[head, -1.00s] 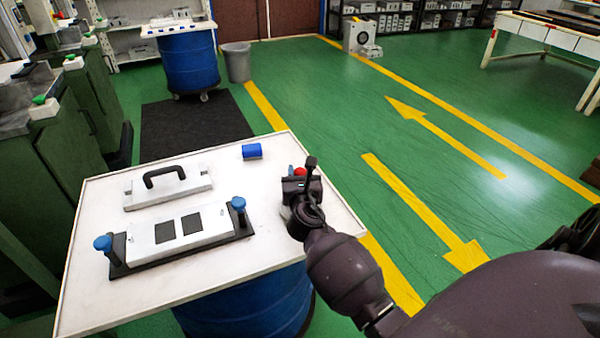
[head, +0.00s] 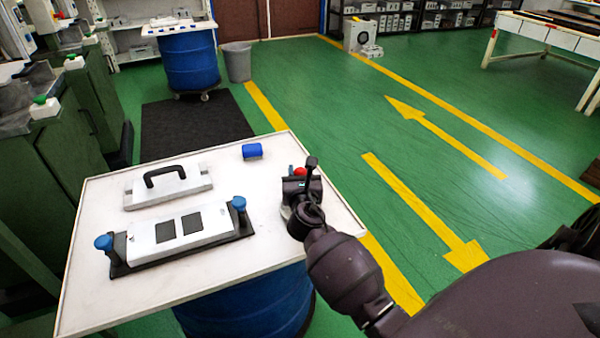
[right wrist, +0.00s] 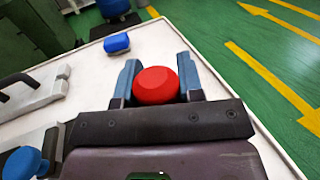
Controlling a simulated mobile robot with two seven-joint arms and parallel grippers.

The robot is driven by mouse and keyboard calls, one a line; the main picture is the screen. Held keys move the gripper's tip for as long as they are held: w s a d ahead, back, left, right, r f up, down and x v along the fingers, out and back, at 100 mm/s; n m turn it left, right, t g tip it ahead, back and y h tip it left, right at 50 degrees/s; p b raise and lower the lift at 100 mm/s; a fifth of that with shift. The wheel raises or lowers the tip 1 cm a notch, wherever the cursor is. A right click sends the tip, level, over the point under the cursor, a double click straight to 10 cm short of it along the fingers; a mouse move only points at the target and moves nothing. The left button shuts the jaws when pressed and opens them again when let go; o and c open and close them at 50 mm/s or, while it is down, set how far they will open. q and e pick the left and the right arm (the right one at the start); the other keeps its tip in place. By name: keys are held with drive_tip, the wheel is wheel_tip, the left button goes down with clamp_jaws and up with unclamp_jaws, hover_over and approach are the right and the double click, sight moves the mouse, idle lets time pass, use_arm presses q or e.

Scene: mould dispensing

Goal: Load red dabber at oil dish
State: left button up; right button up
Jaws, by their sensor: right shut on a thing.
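The red dabber shows as a round red knob in the right wrist view (right wrist: 156,86), between the two blue-grey fingers of my right gripper (right wrist: 158,78). The gripper is shut on it. In the head view my right gripper (head: 299,184) is over the right side of the white table, and a bit of the red knob (head: 300,171) shows behind it. The dabber's lower part is hidden. A small pale edge shows under the gripper in the head view; I cannot tell whether it is the oil dish. My left gripper is not in view.
The white tabletop (head: 90,290) carries a white mould base (head: 150,250) with two dark squares and blue-capped posts (head: 104,243). A white lid (head: 190,187) with a black handle lies behind it. A blue block (head: 252,151) sits near the back edge. The table's right edge is close to my gripper.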

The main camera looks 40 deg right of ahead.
drive_tip(key=shift+r+p, duration=0.55)
use_arm(q)
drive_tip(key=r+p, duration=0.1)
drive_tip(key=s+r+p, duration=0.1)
drive_tip(key=p, duration=0.1)
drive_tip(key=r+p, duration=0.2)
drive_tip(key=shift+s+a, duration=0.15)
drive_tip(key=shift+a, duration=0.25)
use_arm(e)
wheel_tip(320, 180, up, 6)
drive_tip(key=shift+f, duration=0.2)
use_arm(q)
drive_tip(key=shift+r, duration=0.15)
